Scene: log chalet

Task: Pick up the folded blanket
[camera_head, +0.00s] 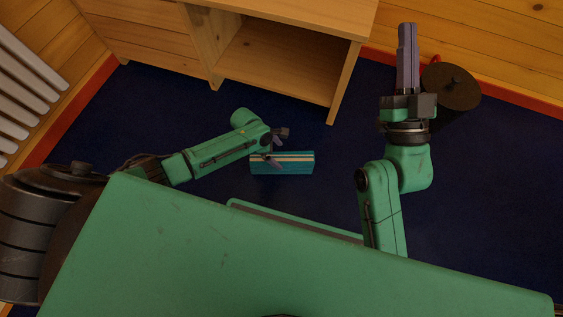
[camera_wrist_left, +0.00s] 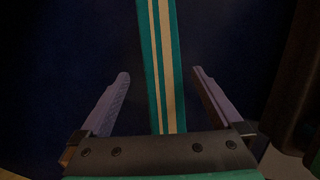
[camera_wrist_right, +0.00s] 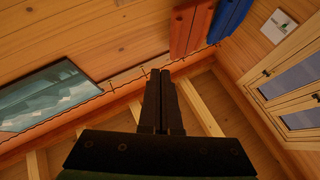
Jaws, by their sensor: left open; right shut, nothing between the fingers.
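The folded blanket (camera_head: 290,163) is teal with cream stripes. It lies on the dark blue floor in the middle of the head view. In the left wrist view the blanket (camera_wrist_left: 164,65) runs as a narrow striped band between the two spread fingers (camera_wrist_left: 160,90), with space on both sides. Whether the fingers touch it I cannot tell. My right gripper (camera_head: 407,45) is shut and empty, raised at the right; its closed fingers show in the right wrist view (camera_wrist_right: 160,100).
A wooden shelf unit (camera_head: 341,85) stands behind the blanket. A dark round bin (camera_head: 452,90) is near my right gripper. A white radiator (camera_head: 25,85) is on the left wall. The blue floor right of the blanket is clear.

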